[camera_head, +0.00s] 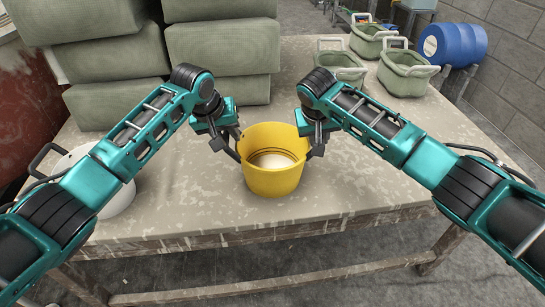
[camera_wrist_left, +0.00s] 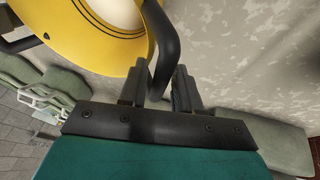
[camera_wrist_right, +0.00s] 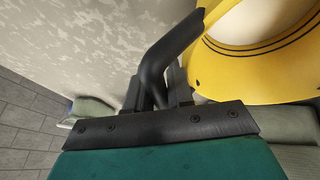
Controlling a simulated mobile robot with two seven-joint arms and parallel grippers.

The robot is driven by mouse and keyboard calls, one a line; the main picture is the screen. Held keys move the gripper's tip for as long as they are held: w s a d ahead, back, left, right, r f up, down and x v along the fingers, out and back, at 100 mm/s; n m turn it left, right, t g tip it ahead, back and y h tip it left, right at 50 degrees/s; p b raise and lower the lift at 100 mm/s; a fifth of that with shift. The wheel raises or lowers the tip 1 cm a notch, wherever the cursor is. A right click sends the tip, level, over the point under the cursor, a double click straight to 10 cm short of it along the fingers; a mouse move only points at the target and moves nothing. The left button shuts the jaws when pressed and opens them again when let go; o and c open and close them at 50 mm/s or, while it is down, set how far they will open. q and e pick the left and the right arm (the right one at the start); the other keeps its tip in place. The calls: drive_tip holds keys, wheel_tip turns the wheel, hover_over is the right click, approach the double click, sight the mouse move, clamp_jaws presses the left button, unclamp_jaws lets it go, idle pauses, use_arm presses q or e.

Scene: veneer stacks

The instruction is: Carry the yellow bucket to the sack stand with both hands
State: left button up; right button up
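The yellow bucket (camera_head: 272,184) is upright over the front middle of the table, with pale contents inside. I cannot tell whether its base touches the table. It also shows in the left wrist view (camera_wrist_left: 85,45) and the right wrist view (camera_wrist_right: 250,75). My left gripper (camera_head: 231,143) is at its left side, its fingers closed around a dark handle (camera_wrist_left: 163,50). My right gripper (camera_head: 316,140) is at its right side, its fingers closed around the other dark handle (camera_wrist_right: 168,50). Stacked grey-green sacks (camera_head: 222,48) stand at the back left; I cannot make out a separate stand.
The worn table (camera_head: 330,210) is clear around the bucket. A white round vessel (camera_head: 118,200) is partly hidden behind my left arm. Green handled tubs (camera_head: 405,77) stand at the back right. A blue barrel (camera_head: 453,45) is beyond, beside a block wall (camera_head: 515,60).

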use_arm(q)
drive_tip(key=shift+c, duration=1.4)
use_arm(e)
clamp_jaws()
use_arm(q)
clamp_jaws()
drive_tip(key=shift+r, duration=0.15)
use_arm(e)
drive_tip(key=shift+r, duration=0.15)
